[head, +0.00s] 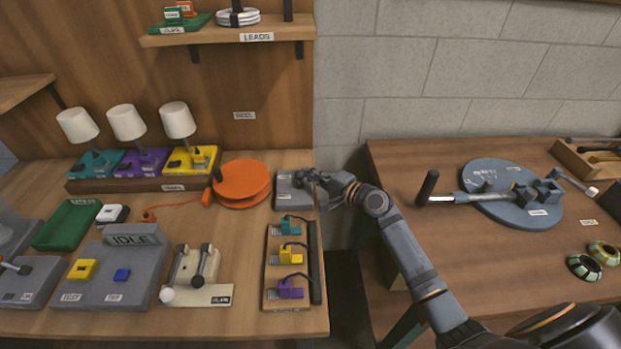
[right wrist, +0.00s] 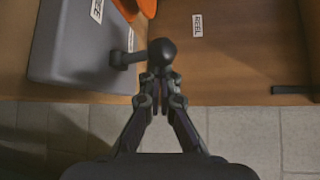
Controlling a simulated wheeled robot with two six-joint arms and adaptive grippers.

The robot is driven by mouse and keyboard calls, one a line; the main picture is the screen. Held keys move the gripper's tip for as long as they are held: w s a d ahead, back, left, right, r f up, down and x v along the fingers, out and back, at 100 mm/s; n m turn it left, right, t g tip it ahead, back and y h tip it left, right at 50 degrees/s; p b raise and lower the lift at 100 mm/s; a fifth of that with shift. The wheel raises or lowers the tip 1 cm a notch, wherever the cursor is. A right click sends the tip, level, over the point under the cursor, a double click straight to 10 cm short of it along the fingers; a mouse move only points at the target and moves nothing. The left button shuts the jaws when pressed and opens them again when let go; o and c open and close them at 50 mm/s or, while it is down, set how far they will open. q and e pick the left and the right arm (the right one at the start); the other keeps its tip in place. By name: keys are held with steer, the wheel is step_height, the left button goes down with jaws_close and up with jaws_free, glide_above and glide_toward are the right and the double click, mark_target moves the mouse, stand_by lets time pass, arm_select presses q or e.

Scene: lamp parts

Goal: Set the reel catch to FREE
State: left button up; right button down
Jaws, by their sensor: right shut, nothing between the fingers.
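The reel catch is a grey box (head: 288,198) just right of the orange reel (head: 241,184), at the bench's right edge. In the right wrist view the box (right wrist: 70,45) fills the upper left, with a white label (right wrist: 97,10) whose visible letters look like the end of FREE. A short dark lever with a black ball knob (right wrist: 162,50) sticks out from its side. My right gripper (head: 314,178) is shut and empty at the box's right side. In the wrist view its fingertips (right wrist: 160,85) are right by the knob; I cannot tell whether they touch. My left gripper is not in view.
A rack of coloured plugs (head: 291,265) stands in front of the catch. Lamps stand on a raised strip (head: 120,184) behind. A gap separates the bench from the right table, which holds a blue-grey disc (head: 512,194) with a crank.

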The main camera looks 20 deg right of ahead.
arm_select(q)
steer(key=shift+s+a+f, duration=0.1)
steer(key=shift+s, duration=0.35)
arm_select(e)
steer(key=shift+s+a+f, duration=0.2)
steer(key=shift+s, duration=0.4)
steer(key=shift+s, duration=0.15)
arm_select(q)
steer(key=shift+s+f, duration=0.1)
arm_select(e)
steer(key=shift+f, duration=0.15)
